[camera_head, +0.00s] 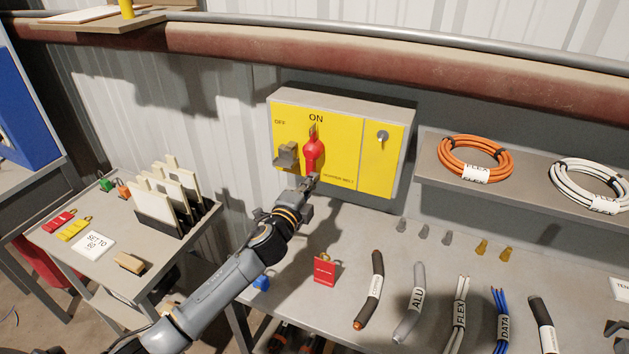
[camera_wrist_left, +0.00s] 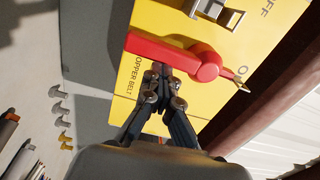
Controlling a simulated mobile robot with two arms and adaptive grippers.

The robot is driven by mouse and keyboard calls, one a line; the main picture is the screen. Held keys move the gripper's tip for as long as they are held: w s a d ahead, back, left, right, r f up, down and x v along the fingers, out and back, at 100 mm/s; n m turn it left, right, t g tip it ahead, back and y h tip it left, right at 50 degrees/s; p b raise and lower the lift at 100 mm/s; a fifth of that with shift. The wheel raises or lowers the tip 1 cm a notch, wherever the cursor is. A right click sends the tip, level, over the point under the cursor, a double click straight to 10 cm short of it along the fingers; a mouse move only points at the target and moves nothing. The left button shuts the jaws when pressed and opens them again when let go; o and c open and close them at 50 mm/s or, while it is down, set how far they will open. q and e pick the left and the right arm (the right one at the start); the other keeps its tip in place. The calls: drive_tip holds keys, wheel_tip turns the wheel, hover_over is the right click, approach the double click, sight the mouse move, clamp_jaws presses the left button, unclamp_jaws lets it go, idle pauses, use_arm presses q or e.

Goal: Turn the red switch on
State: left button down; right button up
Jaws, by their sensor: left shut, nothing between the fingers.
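The red switch (camera_head: 313,150) is a rotary handle on a yellow panel (camera_head: 345,125) on the wall box. Its pointer stands upright at the ON label, with OFF to the left. In the left wrist view the red switch (camera_wrist_left: 170,52) crosses the panel, its thin pointer towards the partly hidden ON lettering. My left gripper (camera_head: 313,181) is just below the red handle in the head view. In the left wrist view the gripper (camera_wrist_left: 160,72) has its fingers together and empty beside the handle; whether they touch it is unclear.
A grey block (camera_head: 287,154) sticks out left of the switch, and a small knob (camera_head: 382,136) sits to its right. A red tag (camera_head: 324,270) and several cable pieces lie on the bench below. A shelf with an orange coil (camera_head: 446,165) is at right.

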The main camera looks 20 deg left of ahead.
use_arm(q)
drive_tip(key=shift+w+a+r+m, duration=0.25)
drive_tip(key=shift+a+r+m, duration=0.25)
drive_tip(key=shift+a, duration=0.1)
drive_tip(key=c, duration=2)
unclamp_jaws()
drive_tip(key=shift+c, duration=0.2)
drive_tip(key=o, duration=1.4)
drive_tip(key=shift+w+f, duration=0.45)
drive_tip(key=shift+w, duration=0.2)
drive_tip(key=o, duration=0.4)
drive_tip(key=shift+w+f, duration=0.2)
drive_tip(key=shift+o, duration=1.2)
drive_tip(key=shift+a+f, duration=0.1)
drive_tip(key=s, duration=1.2)
drive_tip(key=shift+s+r, duration=0.2)
drive_tip(key=shift+s, duration=0.2)
